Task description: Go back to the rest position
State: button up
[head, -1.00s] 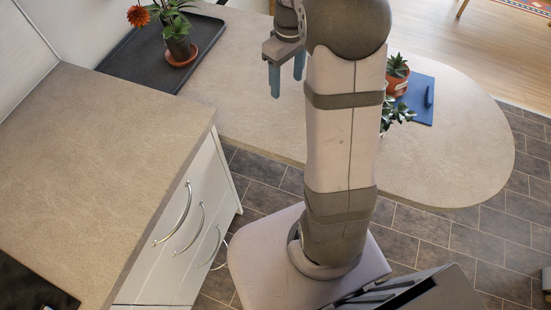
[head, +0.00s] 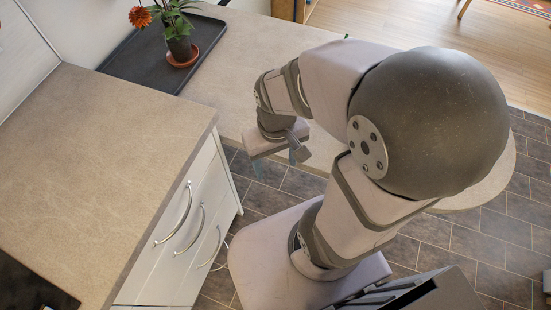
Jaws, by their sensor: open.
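My gripper (head: 275,166) shows in the head view near the middle, with its fingers pointing down. It is open, with nothing seen between its blue-grey fingertips. It hangs just in front of the near edge of the back counter, above the dark tiled floor. My arm is folded, with its large round elbow joint toward the camera, and it hides much of the counter's right part.
A potted plant with an orange flower (head: 180,45) stands on a black tray (head: 128,68) on the back counter (head: 228,72). The left counter (head: 95,170) is bare in its middle. Below it are white drawers with curved handles (head: 174,219).

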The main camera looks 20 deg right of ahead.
notch_tip(320, 180, up, 3)
jog(key=p, duration=0.2)
jog(key=shift+f+p, duration=0.1)
jog(key=shift+p, duration=0.3)
dwell(0.7)
